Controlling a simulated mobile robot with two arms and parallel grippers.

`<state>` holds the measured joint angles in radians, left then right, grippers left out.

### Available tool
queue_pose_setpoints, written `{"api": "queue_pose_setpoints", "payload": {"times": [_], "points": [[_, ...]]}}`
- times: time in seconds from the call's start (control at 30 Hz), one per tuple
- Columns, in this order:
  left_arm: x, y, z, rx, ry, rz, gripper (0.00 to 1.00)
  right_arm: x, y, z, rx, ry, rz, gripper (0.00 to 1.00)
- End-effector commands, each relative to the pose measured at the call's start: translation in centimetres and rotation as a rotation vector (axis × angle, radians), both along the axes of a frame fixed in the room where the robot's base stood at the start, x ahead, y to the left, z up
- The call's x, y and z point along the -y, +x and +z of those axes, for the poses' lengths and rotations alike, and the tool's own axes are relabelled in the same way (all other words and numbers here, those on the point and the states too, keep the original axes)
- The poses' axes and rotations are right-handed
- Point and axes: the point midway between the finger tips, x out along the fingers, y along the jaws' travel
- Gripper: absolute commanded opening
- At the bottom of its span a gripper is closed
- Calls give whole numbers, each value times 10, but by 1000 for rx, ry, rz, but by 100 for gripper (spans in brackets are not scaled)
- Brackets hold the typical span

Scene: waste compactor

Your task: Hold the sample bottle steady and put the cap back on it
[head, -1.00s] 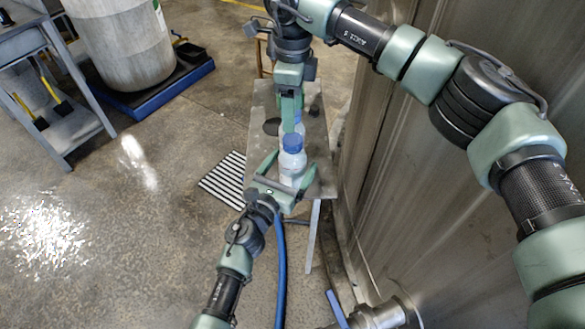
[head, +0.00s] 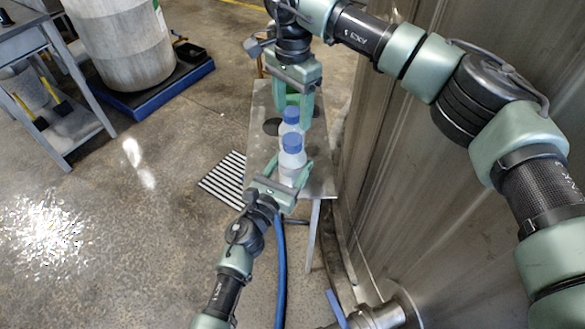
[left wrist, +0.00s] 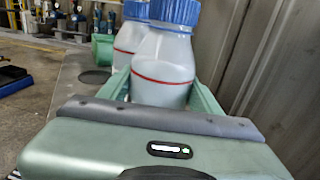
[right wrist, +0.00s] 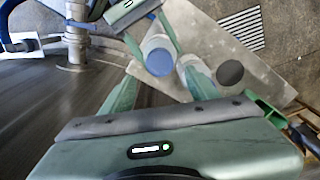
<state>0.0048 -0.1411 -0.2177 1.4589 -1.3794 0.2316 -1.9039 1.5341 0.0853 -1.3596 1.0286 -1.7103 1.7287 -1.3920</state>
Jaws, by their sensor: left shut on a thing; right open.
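The front sample bottle (head: 291,163) is white with a blue cap (head: 292,142) on top and stands upright on a small metal table. My left gripper (head: 287,174) is shut around its body. In the left wrist view the bottle (left wrist: 163,68) has a red line, and its blue cap (left wrist: 176,12) is cut by the frame's top. A second blue-capped bottle (head: 290,118) stands just behind. My right gripper (head: 294,103) is open above and behind the bottles. In the right wrist view one blue cap (right wrist: 160,62) shows between its fingers, not gripped.
The metal table (head: 318,170) has a dark round spot (head: 271,127). A corrugated metal wall (head: 400,170) stands close on the right. A striped floor grate (head: 223,178) lies left of the table. A drum (head: 120,45) and a workbench (head: 60,110) stand farther left over open floor.

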Motion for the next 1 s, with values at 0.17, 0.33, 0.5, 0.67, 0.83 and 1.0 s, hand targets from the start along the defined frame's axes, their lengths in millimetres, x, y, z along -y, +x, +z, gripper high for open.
{"api": "queue_pose_setpoints", "payload": {"times": [0.17,0.33,0.5,0.67,0.83,1.0], "points": [[0,0,-1,-1,0,0,0,0,0,0,1,-1,187,60],[0,0,-1,-1,0,0,0,0,0,0,1,-1,235,60],[0,0,-1,-1,0,0,0,0,0,0,1,-1,234,60],[0,0,-1,-1,0,0,0,0,0,-4,-1,-1,233,60],[0,0,-1,-1,0,0,0,1,-1,-25,-3,-2,232,60],[0,0,-1,-1,0,0,0,1,-1,-52,-3,-1,231,60]]}}
